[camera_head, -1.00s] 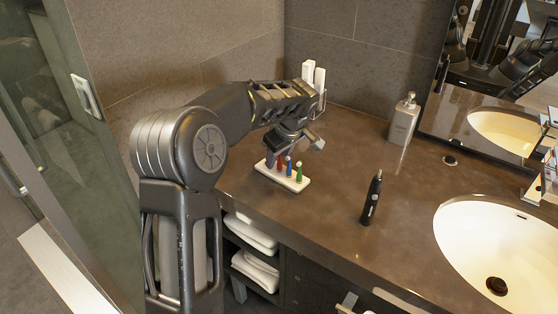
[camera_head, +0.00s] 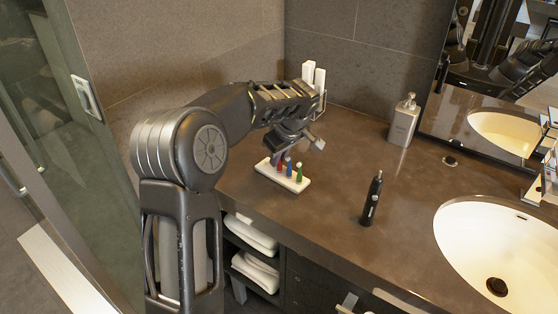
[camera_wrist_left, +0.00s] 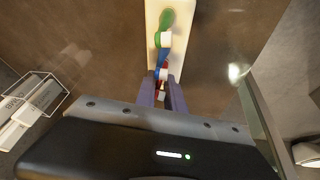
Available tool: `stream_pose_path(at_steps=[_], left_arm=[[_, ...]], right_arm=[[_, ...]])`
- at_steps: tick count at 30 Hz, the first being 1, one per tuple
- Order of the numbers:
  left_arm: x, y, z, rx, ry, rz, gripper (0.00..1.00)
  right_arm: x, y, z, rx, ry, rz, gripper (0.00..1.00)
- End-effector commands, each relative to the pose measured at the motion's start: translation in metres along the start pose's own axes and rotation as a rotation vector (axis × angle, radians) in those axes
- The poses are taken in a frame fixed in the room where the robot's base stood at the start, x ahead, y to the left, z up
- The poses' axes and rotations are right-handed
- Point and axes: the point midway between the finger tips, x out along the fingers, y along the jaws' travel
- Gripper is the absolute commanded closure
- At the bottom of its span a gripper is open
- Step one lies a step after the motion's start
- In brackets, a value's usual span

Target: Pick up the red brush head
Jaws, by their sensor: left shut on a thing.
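The red brush head (camera_wrist_left: 163,75) shows between the two fingers of my left gripper (camera_wrist_left: 161,90) in the left wrist view. The gripper is shut on it, and the fingers hide part of it. In the head view the red brush head (camera_head: 279,162) stands at the white holder (camera_head: 294,187), under my left wrist. A blue brush head (camera_head: 288,166) and a green one (camera_head: 298,172) stand beside it in a row. I cannot tell whether the red one is lifted from the holder. My right gripper is not in view.
A black toothbrush handle (camera_head: 371,198) stands upright on the brown counter (camera_head: 330,215). A soap dispenser (camera_head: 403,120) stands by the mirror. The sink (camera_head: 470,245) is at the right. White boxes in a wire rack (camera_head: 315,78) stand behind my left wrist.

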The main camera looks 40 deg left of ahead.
Motion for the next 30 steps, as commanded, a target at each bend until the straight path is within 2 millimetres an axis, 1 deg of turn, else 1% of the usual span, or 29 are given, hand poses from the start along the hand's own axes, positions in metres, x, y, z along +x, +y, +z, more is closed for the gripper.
stream_pose_path(at_steps=[5, 8, 11, 18, 21, 25, 30], left_arm=[[-0.003, 0.001, -0.002, -0.001, 0.001, 0.001, 1.00], [-0.011, 0.002, -0.005, -0.002, 0.002, 0.003, 1.00], [-0.025, 0.003, -0.011, -0.002, 0.001, 0.004, 1.00], [-0.069, 0.008, -0.028, -0.001, 0.001, 0.004, 1.00], [-0.082, 0.009, -0.034, -0.001, 0.001, 0.002, 1.00], [-0.091, 0.009, -0.038, 0.000, 0.000, 0.000, 1.00], [-0.092, 0.009, -0.038, 0.000, 0.000, 0.000, 1.00]], right_arm=[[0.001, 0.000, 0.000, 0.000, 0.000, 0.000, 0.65], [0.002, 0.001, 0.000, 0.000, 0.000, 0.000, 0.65], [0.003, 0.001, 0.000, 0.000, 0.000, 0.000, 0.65], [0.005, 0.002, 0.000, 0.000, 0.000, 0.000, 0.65], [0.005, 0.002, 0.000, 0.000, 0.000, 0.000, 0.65], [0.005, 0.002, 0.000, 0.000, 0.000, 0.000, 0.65], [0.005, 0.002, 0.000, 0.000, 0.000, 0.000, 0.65]])
